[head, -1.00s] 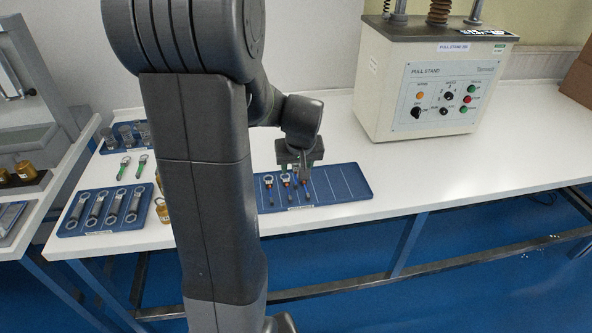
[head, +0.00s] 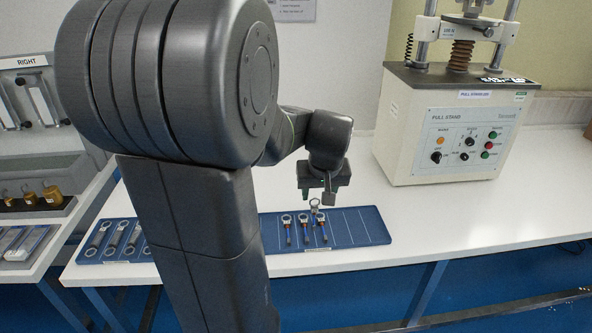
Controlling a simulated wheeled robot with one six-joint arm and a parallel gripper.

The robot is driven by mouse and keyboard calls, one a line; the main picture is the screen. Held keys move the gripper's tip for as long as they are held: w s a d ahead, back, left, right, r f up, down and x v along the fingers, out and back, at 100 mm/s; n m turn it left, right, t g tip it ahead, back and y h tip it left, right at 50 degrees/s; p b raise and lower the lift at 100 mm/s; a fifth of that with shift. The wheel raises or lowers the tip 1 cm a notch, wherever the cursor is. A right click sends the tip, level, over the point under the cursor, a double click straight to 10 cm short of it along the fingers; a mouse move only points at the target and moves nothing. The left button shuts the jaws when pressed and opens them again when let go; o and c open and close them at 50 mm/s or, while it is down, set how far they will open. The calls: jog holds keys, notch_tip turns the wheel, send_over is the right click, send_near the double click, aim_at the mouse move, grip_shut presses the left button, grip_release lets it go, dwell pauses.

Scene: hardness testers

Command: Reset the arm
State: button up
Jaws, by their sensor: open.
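My gripper (head: 318,198) hangs from my bent arm, pointing down over the back edge of a blue tray (head: 365,232). Its jaws are open, with nothing clearly held. Three slim ring-ended tools lie side by side on the tray: a left one (head: 287,229), a middle one (head: 304,229) and a right one (head: 322,230). A small ring-like shape (head: 315,205) shows just below the jaws; I cannot tell whether it touches them. My arm hides the tray's left end.
A pull stand (head: 452,135) stands on the white bench at the right. Another blue tray (head: 112,255) with several ring-ended wrenches lies at the left. A shelf with brass weights (head: 52,194) is farther left. The bench right of the tray is clear.

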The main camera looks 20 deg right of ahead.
aim_at(315, 214)
jog(key=b+x, duration=0.2)
jog(key=x, duration=1)
jog(key=shift+a+f, duration=0.1)
jog(key=shift+f, duration=0.55)
jog(key=shift+s+r, duration=0.15)
jog(key=shift+r, duration=0.15)
jog(key=shift+f, duration=0.1)
